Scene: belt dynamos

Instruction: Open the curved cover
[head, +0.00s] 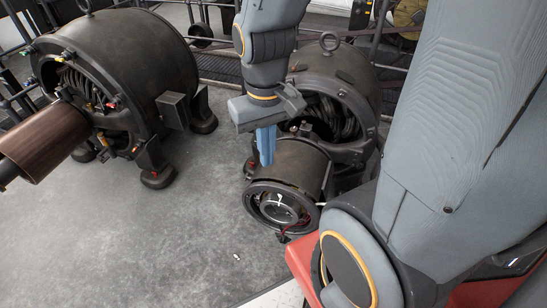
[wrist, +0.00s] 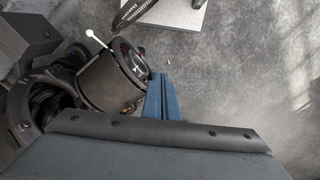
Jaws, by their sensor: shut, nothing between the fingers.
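The curved cover (head: 293,163) is a dark, rounded shell around the short cylinder at the front of the right-hand dynamo. In the wrist view the cover (wrist: 108,88) shows at left of centre, and a thin rod with a white knob (wrist: 91,33) stands out beside it. My gripper (head: 266,158) points down with its blue fingers together and empty, at the left side of the cover. In the wrist view my gripper (wrist: 161,80) is just right of the cylinder. I cannot tell whether the fingers touch it.
The right-hand dynamo's body (head: 340,75) stands behind the cylinder, with its windings exposed. Another large dynamo (head: 120,70) with a brown shaft cylinder (head: 45,140) stands at the left. Grey floor (head: 190,220) between and in front of them is clear. Railings run along the back.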

